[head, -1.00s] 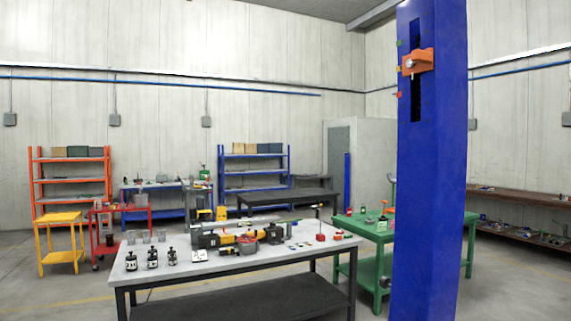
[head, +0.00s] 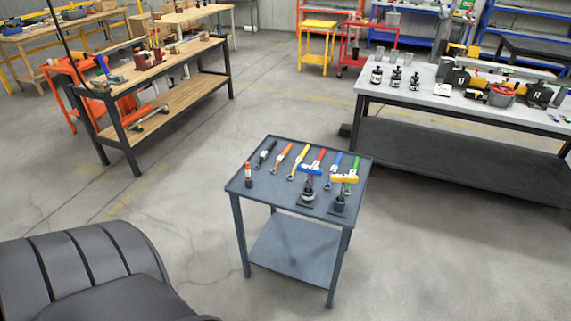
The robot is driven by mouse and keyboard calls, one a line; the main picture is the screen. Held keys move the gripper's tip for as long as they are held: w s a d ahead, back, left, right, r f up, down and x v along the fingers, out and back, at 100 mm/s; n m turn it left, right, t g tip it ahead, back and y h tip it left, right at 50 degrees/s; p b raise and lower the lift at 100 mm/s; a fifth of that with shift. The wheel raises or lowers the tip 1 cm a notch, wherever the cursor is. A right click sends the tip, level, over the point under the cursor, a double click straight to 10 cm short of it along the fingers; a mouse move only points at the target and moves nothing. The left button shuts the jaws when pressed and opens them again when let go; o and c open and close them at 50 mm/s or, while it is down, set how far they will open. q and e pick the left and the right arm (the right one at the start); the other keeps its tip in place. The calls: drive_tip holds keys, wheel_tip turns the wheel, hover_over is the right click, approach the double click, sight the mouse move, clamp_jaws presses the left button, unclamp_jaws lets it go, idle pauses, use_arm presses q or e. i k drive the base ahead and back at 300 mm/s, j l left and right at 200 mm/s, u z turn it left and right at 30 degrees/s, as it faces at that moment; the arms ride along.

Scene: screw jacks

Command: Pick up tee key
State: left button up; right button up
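A small grey table (head: 262,188) stands in the middle of the head view with hand tools on its top. Two T-shaped pieces stand upright near its front right: one with a blue crossbar (head: 311,170) and one with a yellow crossbar (head: 344,179). Each stands over a dark base. I cannot tell which of them is the tee key. Several wrenches with coloured handles lie in a row behind and beside them, including an orange one (head: 284,152) and a green one (head: 351,171). Neither of my grippers is in view.
A wooden-topped workbench (head: 185,57) stands at the left back. A white-topped bench (head: 430,96) with bottles and tools stands at the right. The grey floor around the small table is mostly clear. A yellow stand (head: 319,27) is farther back.

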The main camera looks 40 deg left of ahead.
sight(338, 177)
drive_tip(key=u, duration=0.85)
